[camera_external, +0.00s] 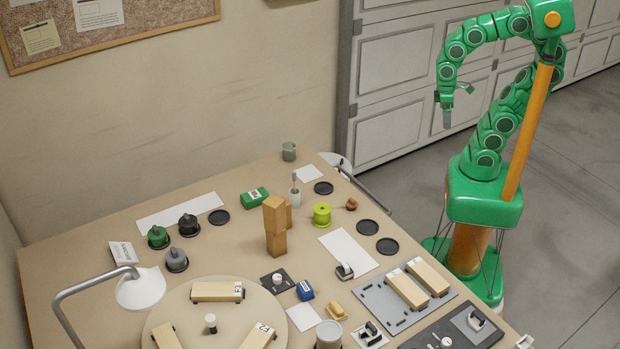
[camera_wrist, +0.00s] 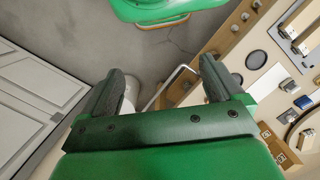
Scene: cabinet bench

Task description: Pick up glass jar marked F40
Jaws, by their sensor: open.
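My gripper (camera_external: 457,103) is open and empty, held high beside the cabinet, beyond the bench's right side. In the wrist view its two dark fingers (camera_wrist: 160,72) are spread apart with nothing between them. I cannot read an F40 mark on anything. A grey-lidded, jar-like container (camera_external: 329,336) stands at the bench's near edge, partly cut off by the picture. Three lidded, knobbed pots stand at the left: a green one (camera_external: 158,238), a black one (camera_external: 188,226) and a grey one (camera_external: 176,261). I cannot tell which thing is the marked jar.
A stacked wooden block tower (camera_external: 276,228) stands mid-bench. A white lamp (camera_external: 140,288) overhangs the front left, near a round turntable (camera_external: 180,308) carrying wooden blocks. A lime-green pot (camera_external: 322,214) and a grey-green cup (camera_external: 289,151) stand farther back. A grey plate (camera_external: 378,300) holds blocks at right.

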